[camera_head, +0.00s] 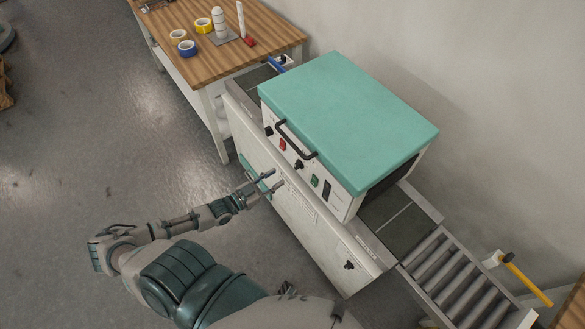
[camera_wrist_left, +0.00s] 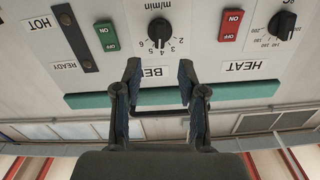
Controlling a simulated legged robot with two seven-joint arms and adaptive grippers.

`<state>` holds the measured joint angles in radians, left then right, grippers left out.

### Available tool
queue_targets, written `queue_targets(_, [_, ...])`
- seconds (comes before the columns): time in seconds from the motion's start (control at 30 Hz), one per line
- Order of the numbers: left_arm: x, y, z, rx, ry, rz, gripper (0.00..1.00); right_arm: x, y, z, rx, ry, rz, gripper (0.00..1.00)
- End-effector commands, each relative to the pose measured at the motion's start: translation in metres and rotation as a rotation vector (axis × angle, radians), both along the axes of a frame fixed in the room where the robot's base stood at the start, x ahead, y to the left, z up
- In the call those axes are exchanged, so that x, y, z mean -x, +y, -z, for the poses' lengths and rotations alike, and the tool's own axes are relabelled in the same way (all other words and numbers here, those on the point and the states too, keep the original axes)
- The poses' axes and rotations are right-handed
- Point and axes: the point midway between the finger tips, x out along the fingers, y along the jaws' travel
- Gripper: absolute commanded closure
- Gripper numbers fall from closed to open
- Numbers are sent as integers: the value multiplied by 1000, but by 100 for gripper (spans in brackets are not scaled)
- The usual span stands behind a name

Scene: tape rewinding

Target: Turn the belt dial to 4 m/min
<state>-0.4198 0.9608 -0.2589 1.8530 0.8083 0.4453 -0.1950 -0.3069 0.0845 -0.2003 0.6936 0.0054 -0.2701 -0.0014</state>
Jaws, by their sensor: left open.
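The belt dial (camera_wrist_left: 159,31) is a round black knob on the machine's white front panel, with a number scale and "m/min" printed around it. It shows small in the head view (camera_head: 299,164). Its pointer setting is too unclear to read. My left gripper (camera_head: 275,179) is open and empty, in front of the panel and apart from the dial. In the wrist view, which shows the panel upside down, the two fingers (camera_wrist_left: 158,85) stand either side of the BELT label, below the dial in the picture, and partly cover the label. My right gripper is not in view.
Next to the dial are a green switch (camera_wrist_left: 106,36) and a red switch (camera_wrist_left: 231,24). The heat dial (camera_wrist_left: 283,24) lies further along. A dark handle (camera_head: 297,139) juts from the teal hood (camera_head: 345,115). Rollers (camera_head: 450,275) extend right; a wooden table (camera_head: 200,62) with tape rolls stands behind left.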

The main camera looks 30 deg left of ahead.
Motion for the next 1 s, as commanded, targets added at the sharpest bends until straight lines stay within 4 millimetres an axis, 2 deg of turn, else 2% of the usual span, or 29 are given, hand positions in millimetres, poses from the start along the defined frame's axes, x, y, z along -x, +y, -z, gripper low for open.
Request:
queue_targets(0.1, [-26, -11, -1, 1, -5, 1, 59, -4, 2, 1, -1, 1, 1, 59])
queue_targets(0.33, [-62, -25, 0, 1, -3, -1, 59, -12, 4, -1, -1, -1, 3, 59])
queue_targets(0.53, [-74, -30, 0, 0, 0, 0, 59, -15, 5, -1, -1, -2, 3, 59])
queue_targets(0.8, [-74, -31, 0, 0, 1, 0, 59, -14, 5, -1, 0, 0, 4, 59])
queue_targets(0.97, [-74, -30, 0, -1, 1, 0, 99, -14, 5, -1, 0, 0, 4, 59])
queue_targets(1.0, [-74, -30, 0, -1, 1, 0, 100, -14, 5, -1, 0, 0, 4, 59])
